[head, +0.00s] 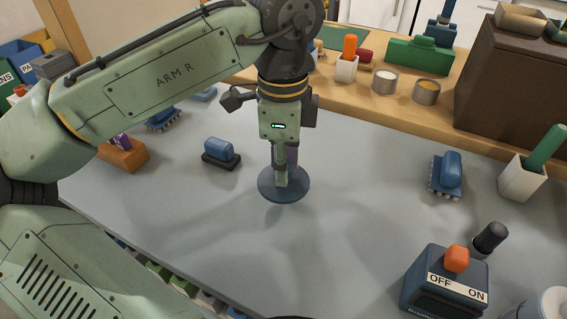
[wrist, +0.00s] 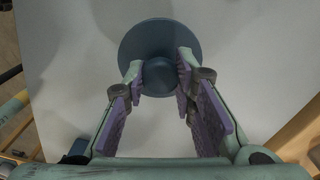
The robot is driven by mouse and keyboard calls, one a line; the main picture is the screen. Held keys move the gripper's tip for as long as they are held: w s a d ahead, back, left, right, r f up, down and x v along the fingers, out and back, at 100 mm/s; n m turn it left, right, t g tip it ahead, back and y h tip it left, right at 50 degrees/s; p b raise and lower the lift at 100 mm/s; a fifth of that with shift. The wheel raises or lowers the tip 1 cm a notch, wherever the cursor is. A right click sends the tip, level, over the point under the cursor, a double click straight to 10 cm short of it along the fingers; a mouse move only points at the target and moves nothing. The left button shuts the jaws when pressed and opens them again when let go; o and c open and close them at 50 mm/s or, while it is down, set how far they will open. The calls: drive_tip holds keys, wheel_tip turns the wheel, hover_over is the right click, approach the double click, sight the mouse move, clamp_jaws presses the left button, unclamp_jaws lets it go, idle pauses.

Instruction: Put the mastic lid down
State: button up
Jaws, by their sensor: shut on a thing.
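The mastic lid (head: 297,191) is a blue-grey round disc. It is at the middle of the grey table (head: 350,230) in the head view, under my gripper (head: 282,180). In the wrist view the lid (wrist: 135,47) shows its round knob (wrist: 158,77) between the fingertips. My gripper (wrist: 158,78) is shut on this knob and points down. The lid looks at or just above the table surface; I cannot tell whether it touches.
A switch box (head: 446,282) marked OFF and ON stands at the front right. Tins (head: 385,81) stand on the wooden ledge behind. The table around the lid is clear.

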drive_tip(key=shift+w, duration=0.8)
drive_tip(key=shift+w+f+p, duration=0.15)
drive_tip(key=shift+f+p, duration=0.05)
drive_tip(key=shift+f, duration=0.75)
drive_tip(key=shift+w+f+p, duration=0.15)
drive_tip(key=shift+f, duration=0.8)
drive_tip(key=shift+f, duration=0.1)
drive_tip(key=o, duration=0.9)
drive_tip(key=shift+o, duration=0.2)
